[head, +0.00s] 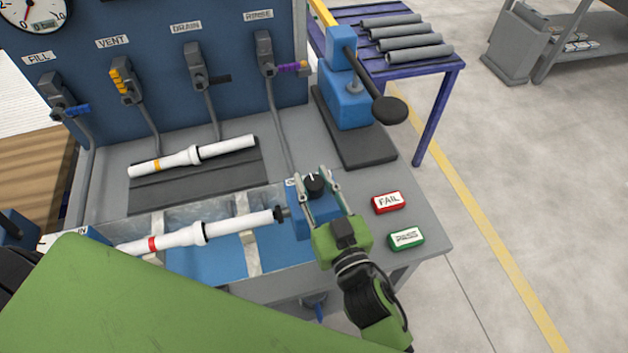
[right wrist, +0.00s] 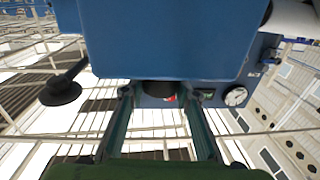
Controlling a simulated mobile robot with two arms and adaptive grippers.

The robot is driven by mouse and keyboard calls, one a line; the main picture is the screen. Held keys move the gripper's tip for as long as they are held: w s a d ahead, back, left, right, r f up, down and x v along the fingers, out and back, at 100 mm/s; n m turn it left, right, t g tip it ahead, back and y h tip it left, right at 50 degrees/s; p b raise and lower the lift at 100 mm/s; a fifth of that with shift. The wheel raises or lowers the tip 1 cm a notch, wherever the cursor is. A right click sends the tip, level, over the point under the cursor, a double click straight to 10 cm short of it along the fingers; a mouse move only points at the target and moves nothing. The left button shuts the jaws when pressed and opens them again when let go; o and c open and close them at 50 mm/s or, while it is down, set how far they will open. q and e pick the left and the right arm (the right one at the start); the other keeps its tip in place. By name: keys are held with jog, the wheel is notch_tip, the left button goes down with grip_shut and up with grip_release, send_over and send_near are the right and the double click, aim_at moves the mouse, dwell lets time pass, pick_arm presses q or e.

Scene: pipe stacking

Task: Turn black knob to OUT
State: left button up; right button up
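The black knob (head: 314,184) sits on top of a blue block (head: 312,222) at the right end of the trough. A pale mark shows on the knob; its label is mostly hidden, so I cannot read the setting. My right gripper (head: 313,180) is open, with one finger on each side of the knob. In the right wrist view, the dark knob (right wrist: 158,88) lies between the fingertips (right wrist: 158,95), with gaps visible on both sides. My left gripper is not in view.
A white pipe with a red band (head: 178,238) lies in the trough; another with a yellow band (head: 190,157) rests on the dark mat behind. A blue press (head: 347,95) stands behind the knob. Red FAIL (head: 388,202) and green PASS (head: 406,238) buttons are to its right.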

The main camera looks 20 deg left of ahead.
jog(key=shift+r+n+g+y+p, duration=0.15)
jog(key=shift+n+g+y+p, duration=0.3)
jog(key=shift+p, duration=0.4)
jog(key=shift+w+d+n+g+y+p, duration=0.1)
jog(key=shift+n+g+y+p, duration=0.95)
jog(key=shift+g+y+p, duration=0.15)
jog(key=shift+n+g+y+p, duration=0.35)
jog(key=shift+n+g, duration=0.15)
jog(key=shift+g, duration=0.25)
jog(key=shift+w+n+g+y, duration=0.1)
jog(key=shift+n+g+y, duration=0.5)
jog(key=shift+n+g, duration=0.4)
jog(key=g, duration=0.1)
jog(key=n+g+b, duration=0.1)
jog(key=shift+f+n+g+y, duration=0.3)
jog(key=shift+g+y, duration=0.1)
jog(key=n+g+b, duration=0.2)
jog(key=g+b, duration=0.1)
jog(key=g, duration=0.1)
jog(key=n+g+b, duration=0.3)
jog(key=g+b, duration=0.1)
jog(key=shift+f, duration=0.15)
jog(key=shift+s+r+n+g+b, duration=0.15)
jog(key=shift+n+g+b, duration=0.25)
jog(key=shift+g+b, duration=0.25)
jog(key=shift+s+r+n+g+b, duration=0.1)
jog(key=shift+n+g+b, duration=0.35)
jog(key=shift+g, duration=0.2)
jog(key=shift+r, duration=0.1)
